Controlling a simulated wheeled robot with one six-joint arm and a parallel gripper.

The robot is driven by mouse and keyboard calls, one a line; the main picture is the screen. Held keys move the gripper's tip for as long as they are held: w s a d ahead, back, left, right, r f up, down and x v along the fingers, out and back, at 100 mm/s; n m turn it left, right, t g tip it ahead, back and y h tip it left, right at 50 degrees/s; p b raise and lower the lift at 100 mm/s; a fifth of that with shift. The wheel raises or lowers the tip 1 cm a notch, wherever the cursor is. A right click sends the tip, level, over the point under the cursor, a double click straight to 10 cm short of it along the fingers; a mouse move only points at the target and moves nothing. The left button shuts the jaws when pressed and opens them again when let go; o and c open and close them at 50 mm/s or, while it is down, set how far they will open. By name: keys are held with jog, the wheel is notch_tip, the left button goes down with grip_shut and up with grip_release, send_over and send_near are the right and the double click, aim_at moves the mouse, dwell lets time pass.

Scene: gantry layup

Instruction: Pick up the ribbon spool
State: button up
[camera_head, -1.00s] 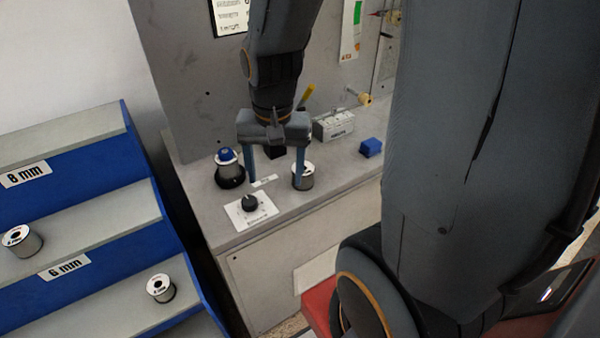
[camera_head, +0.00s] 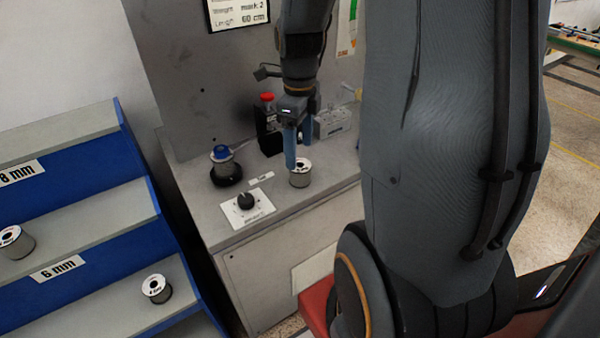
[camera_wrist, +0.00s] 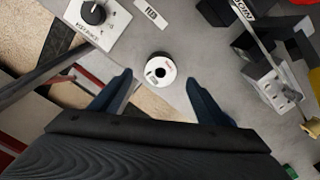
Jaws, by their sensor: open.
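A ribbon spool (camera_head: 300,177) with a white top and dark centre hole stands upright on the grey bench, near its front edge. In the wrist view the spool (camera_wrist: 160,70) lies ahead of my fingertips, roughly centred between them. My gripper (camera_head: 291,163) hangs above and just behind it in the head view, seen edge-on. In the wrist view my gripper (camera_wrist: 160,83) has its two blue fingers spread wide with nothing between them. The spool and fingers look apart in the wrist view.
A black box with a red button (camera_head: 267,125) and a grey block (camera_head: 332,121) stand behind. Blue shelves (camera_head: 95,240) hold other spools.

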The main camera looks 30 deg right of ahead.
aim_at(300, 165)
jog(key=shift+f+p, duration=0.9)
jog(key=shift+f, duration=2.45)
jog(key=c, duration=1.5)
jog(key=shift+o, duration=0.2)
jog(key=shift+r, duration=0.1)
